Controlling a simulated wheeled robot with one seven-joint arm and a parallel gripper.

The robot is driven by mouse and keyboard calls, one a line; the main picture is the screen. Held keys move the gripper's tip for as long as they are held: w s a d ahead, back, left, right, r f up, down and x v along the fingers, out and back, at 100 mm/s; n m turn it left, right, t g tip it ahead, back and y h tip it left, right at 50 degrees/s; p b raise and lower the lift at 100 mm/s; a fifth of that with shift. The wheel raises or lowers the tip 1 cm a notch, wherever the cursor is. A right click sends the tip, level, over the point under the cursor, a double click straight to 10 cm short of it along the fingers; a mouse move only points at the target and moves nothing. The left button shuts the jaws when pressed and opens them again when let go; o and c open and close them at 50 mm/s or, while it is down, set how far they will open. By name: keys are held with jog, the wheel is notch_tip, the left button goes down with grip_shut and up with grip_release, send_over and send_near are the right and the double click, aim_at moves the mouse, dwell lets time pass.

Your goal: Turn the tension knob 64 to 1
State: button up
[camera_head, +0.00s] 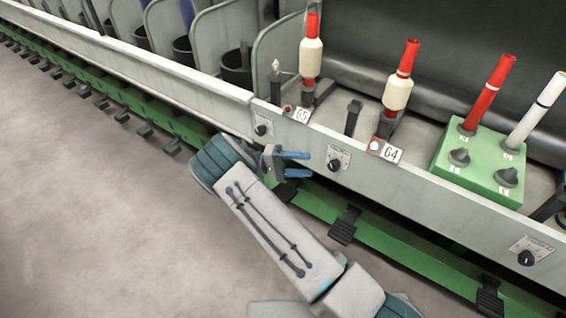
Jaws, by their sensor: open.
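The tension knob 64 (334,165) is a black round knob on a small white dial plate, on the front rail, to the lower left of the label 64 (392,154). Its dial marks and pointer are too small to read. My gripper (304,164) has two blue fingers, open and empty, pointing right at the knob. The fingertips are a little left of the dial plate in the picture and look apart from it. Nothing hides the knob.
A similar knob (262,130) sits left under label 65 (301,115), another knob (526,258) far right. Bobbins with red tops stand behind the rail (430,195). Black pedals (344,226) stick out below. The floor at left is clear.

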jog(key=v, duration=0.6)
jog(key=shift+a, duration=0.35)
jog(key=shift+w, duration=0.1)
jog(key=s+d+r+y+p, duration=0.2)
jog(key=d+r+y+p, duration=0.2)
jog(key=r, duration=0.4)
jog(key=s+d+r+g+y+p, duration=0.1)
jog(key=s+d+r+y+p, duration=0.2)
jog(key=r, duration=0.4)
jog(key=s+d+r+y+p, duration=0.1)
jog(key=d+r+y+p, duration=0.3)
jog(key=d+r, duration=0.3)
jog(key=s+r+n+t+y+p, duration=0.1)
jog(key=s+r+t+y+p, duration=0.7)
jog(key=s+r+p, duration=0.5)
jog(key=s+r, duration=0.6)
jog(key=r, duration=0.3)
jog(key=shift+s+r+n+p, duration=0.2)
jog(key=shift+r+n+p, duration=0.1)
jog(key=shift+p, duration=0.1)
